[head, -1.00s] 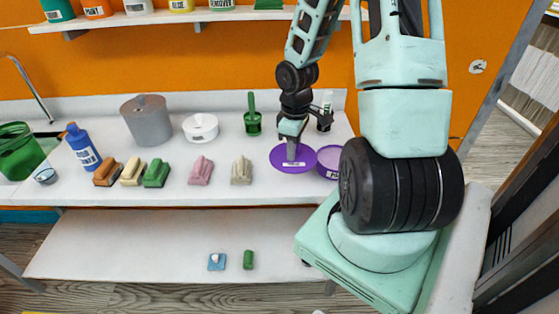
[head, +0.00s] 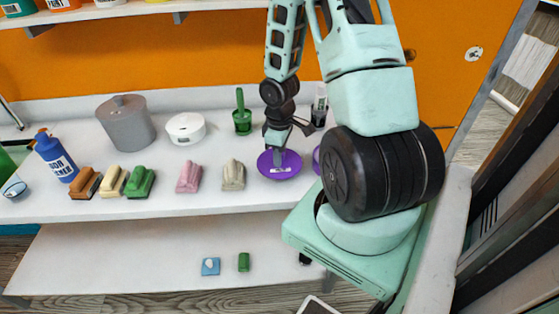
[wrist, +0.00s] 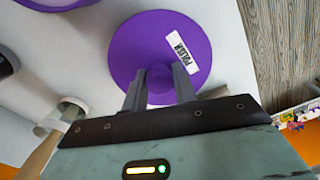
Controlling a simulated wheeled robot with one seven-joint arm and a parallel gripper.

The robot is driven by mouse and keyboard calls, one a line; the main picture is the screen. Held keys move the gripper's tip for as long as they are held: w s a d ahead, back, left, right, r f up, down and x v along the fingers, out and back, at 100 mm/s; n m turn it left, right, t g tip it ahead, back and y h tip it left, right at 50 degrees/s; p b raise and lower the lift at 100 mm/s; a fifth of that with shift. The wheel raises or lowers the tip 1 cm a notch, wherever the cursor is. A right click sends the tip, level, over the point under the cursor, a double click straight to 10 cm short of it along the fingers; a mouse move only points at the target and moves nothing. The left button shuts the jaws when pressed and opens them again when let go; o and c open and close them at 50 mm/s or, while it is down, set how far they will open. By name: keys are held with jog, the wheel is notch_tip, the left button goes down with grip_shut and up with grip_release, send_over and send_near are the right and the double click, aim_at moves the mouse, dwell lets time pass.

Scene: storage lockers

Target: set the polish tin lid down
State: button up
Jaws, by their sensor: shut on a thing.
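The polish tin lid (head: 270,170) is a flat purple disc with a white label, over the right part of the upper white counter. It also shows in the wrist view (wrist: 135,45), where the label reads POLISH. My gripper (head: 279,156) points down at the lid and is shut on its raised middle grip; its two fingers (wrist: 159,72) stand on either side of that grip. I cannot tell whether the lid touches the counter or hangs just above it. The purple tin (head: 317,160) is just right of the lid, mostly hidden behind my arm.
A pale brush (head: 233,175) and a pink brush (head: 189,177) lie left of the lid. The counter front edge (head: 230,212) is close. Bare counter shows between the lid and the pale brush.

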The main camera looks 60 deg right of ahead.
jog(key=shift+f, duration=1.15)
jog(key=shift+f, duration=0.2)
jog(key=o, duration=1)
jog(key=shift+c, duration=0.2)
jog(key=shift+r, duration=0.1)
